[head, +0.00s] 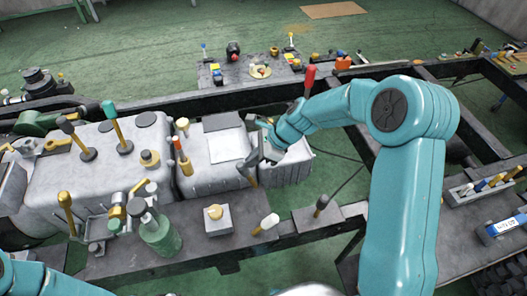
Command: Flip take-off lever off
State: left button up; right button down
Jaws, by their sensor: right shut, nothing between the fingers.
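Several levers stand on and around the grey gearbox housing (90,175); I cannot tell by a label which is the take-off lever. My right gripper (253,158) is shut and empty, low over the right end of the housing. It partly covers what lies beneath, so contact there is unclear. My left arm enters at the bottom left; its gripper is out of view.
Dark chassis rails (375,72) run across the scene. A green bottle (161,236) and a small block with a yellowish knob (216,213) stand in front of the housing. A tray of tools (485,188) lies at right. A parts plate (245,73) sits behind.

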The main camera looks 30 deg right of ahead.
pick_arm(q)
jog(key=shift+s+r, duration=0.1)
jog(key=shift+r, duration=0.1)
pick_arm(e)
jog(key=shift+w+a, duration=0.1)
jog(key=shift+a, duration=0.55)
jog(key=shift+a, duration=0.1)
pick_arm(q)
jog(key=shift+s+d+r+p, duration=0.2)
jog(key=shift+d+r+p, duration=0.1)
jog(key=shift+d, duration=0.15)
jog(key=shift+s+d+r+p, duration=0.15)
jog(key=shift+d+p, duration=0.1)
jog(key=shift+d, duration=0.15)
pick_arm(e)
jog(key=v, duration=1.3)
jog(key=shift+s+d, duration=0.25)
jog(key=shift+d, duration=0.1)
jog(key=shift+a, duration=0.1)
